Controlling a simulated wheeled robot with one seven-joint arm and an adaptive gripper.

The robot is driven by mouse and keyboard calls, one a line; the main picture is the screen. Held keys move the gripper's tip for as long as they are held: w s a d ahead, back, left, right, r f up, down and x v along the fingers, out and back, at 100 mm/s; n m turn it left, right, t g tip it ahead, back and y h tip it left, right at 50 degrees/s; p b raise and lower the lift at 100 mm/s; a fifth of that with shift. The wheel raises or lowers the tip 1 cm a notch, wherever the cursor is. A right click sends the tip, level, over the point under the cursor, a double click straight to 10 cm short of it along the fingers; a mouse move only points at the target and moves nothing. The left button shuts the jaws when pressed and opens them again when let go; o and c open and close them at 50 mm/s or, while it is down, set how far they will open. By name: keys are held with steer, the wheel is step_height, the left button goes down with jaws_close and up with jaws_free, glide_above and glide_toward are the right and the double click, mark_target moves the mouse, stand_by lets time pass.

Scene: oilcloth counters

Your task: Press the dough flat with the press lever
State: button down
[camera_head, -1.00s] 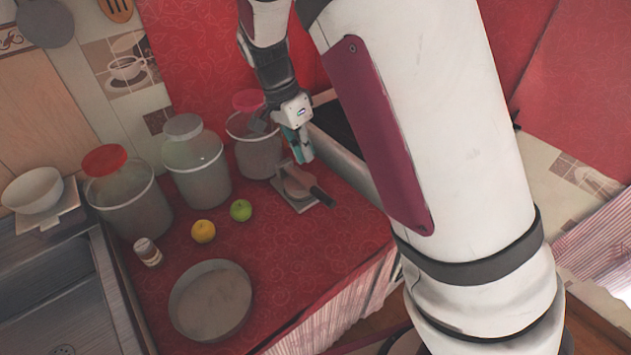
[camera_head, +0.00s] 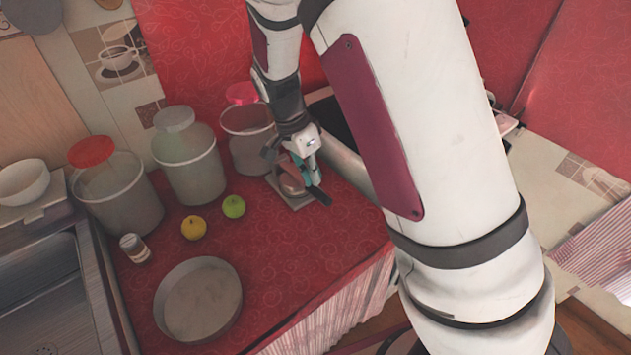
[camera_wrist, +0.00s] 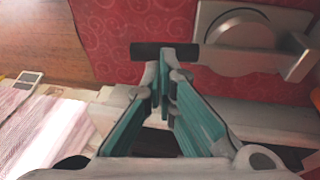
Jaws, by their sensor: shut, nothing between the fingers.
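The metal press (camera_head: 283,201) stands on the red counter, with a flat base and a round plate. In the wrist view, its round plate (camera_wrist: 242,31) lies at the upper right. Its lever (camera_wrist: 245,58) runs left to a dark handle (camera_wrist: 150,50). The handle also shows in the head view (camera_head: 321,196). No dough can be made out; the plate and my gripper hide the press's inside. My gripper (camera_head: 316,184) is shut and empty. Its fingertips (camera_wrist: 163,72) are over or against the handle; I cannot tell whether they touch.
Several lidded jars (camera_head: 190,165) stand along the wall left of the press. A green apple (camera_head: 233,207), a yellow fruit (camera_head: 194,228), a small shaker (camera_head: 135,248) and a round pan (camera_head: 199,300) sit on the counter. The counter's front edge is close to the handle.

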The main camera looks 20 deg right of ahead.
mark_target(319, 193)
steer(key=shift+x, duration=1.25)
steer(key=shift+f, duration=0.1)
steer(key=shift+s+d+f, duration=0.1)
steer(key=shift+s+f, duration=0.1)
steer(key=shift+f, duration=0.35)
steer(key=shift+s+f, duration=0.15)
steer(key=shift+f, duration=0.4)
steer(key=shift+r, duration=0.1)
